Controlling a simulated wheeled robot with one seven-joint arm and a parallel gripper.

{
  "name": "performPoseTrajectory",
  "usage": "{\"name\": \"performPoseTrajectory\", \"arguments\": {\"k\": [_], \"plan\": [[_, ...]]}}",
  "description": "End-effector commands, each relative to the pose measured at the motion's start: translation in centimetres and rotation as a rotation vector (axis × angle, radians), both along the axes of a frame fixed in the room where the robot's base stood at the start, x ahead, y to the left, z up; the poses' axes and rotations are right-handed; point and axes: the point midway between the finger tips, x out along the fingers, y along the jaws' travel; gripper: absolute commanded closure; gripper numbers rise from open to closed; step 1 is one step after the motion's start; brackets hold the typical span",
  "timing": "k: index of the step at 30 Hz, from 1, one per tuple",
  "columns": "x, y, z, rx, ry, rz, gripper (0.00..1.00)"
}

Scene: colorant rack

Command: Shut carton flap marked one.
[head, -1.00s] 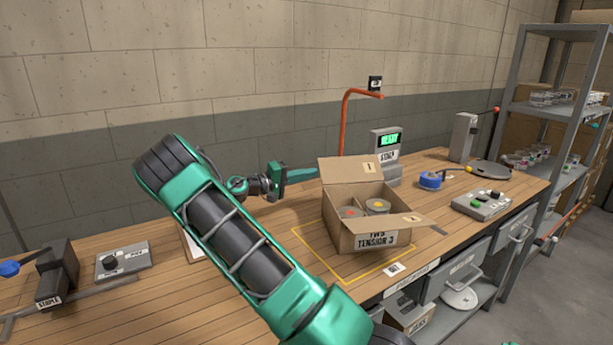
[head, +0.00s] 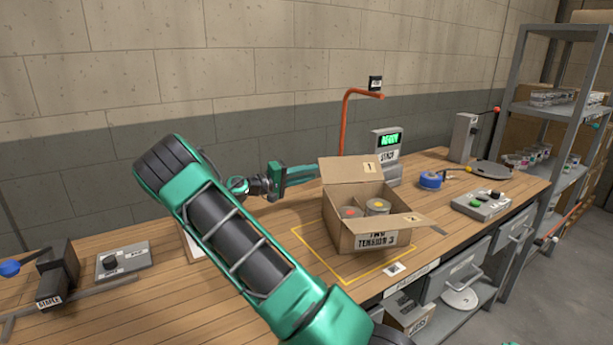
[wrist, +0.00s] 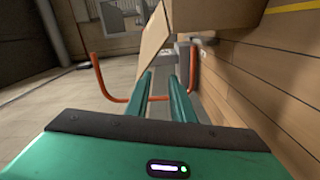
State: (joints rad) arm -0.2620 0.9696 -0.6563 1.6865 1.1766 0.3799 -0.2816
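The open carton (head: 350,238) stands on the bench with cans inside. Its flap marked 1 (head: 345,171) stands up at the back, leaning outward. The flap marked 2 (head: 400,222) sticks out at the front right. My gripper (head: 317,172) is behind and left of the carton, its fingers pointing right toward the back of flap 1. In the wrist view the two green fingers (wrist: 163,88) are close together with a narrow gap and nothing visible between them. The carton's cardboard (wrist: 155,35) shows just beyond the fingertips; I cannot tell whether they touch.
An orange bent pipe (head: 343,120) rises behind the carton. A display unit (head: 388,155) stands behind right, with a blue tape roll (head: 430,180) and a button box (head: 483,204) further right. A yellow outline (head: 318,262) marks the bench around the carton.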

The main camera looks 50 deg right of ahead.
Motion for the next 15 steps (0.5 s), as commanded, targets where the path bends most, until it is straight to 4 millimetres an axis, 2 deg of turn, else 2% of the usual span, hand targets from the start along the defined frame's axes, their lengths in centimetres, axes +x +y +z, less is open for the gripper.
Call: {"name": "performPoseTrajectory", "arguments": {"k": [5,6,15], "plan": [[0.0,0.0,0.0,0.0,0.0,0.0,0.78],[-1.3,0.4,1.0,0.0,-0.013,0.0,0.78],[-0.9,1.1,1.0,0.001,-0.013,0.001,0.78]]}}
